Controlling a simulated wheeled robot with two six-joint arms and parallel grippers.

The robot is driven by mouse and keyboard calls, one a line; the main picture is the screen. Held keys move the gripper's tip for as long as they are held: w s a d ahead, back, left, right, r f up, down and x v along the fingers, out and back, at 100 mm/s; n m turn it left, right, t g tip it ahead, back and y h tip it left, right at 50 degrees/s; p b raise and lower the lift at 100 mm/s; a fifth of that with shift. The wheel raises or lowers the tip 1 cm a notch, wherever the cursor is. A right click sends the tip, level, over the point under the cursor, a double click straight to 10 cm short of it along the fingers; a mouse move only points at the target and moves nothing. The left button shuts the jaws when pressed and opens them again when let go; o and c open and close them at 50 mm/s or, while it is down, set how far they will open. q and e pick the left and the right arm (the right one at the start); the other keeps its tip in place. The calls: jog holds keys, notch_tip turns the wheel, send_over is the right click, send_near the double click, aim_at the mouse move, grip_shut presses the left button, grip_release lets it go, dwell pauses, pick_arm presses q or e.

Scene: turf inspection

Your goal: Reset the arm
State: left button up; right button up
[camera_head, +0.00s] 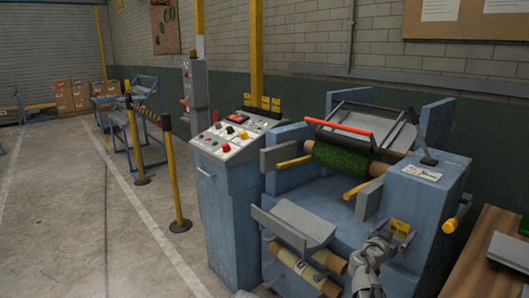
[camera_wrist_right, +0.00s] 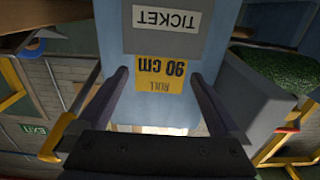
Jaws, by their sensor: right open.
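My right gripper (camera_head: 398,240) is in front of the blue machine (camera_head: 335,205), by a small yellow label (camera_head: 400,227) on its front. In the right wrist view my right gripper (camera_wrist_right: 160,76) is open, with one dark finger on each side. The yellow label (camera_wrist_right: 160,77), reading "RULL 90 cm", shows upside down between the fingers, beside a grey "TICKET" plate (camera_wrist_right: 166,20). Nothing is seen held; whether the fingers touch the machine I cannot tell. My left gripper is not seen.
A green turf roll (camera_head: 340,160) lies in the machine, with a lever (camera_head: 421,135) at its right. A control panel (camera_head: 238,135) stands left of it. A wooden table (camera_head: 480,262) is at the right edge. Yellow posts (camera_head: 177,180) stand left; the floor (camera_head: 80,220) there is clear.

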jog(key=shift+x, duration=0.9)
jog(key=shift+f, duration=0.2)
jog(key=shift+r, duration=0.15)
jog(key=shift+a, duration=0.1)
jog(key=shift+s+r, duration=0.1)
jog(key=v, duration=1.2)
jog(key=x, duration=1.2)
jog(key=shift+f+b, duration=0.35)
notch_tip(320, 180, up, 30)
jog(key=p, duration=2.9)
jog(key=shift+w+d+p, duration=0.2)
jog(key=shift+d+p, duration=0.05)
jog(key=shift+p, duration=0.15)
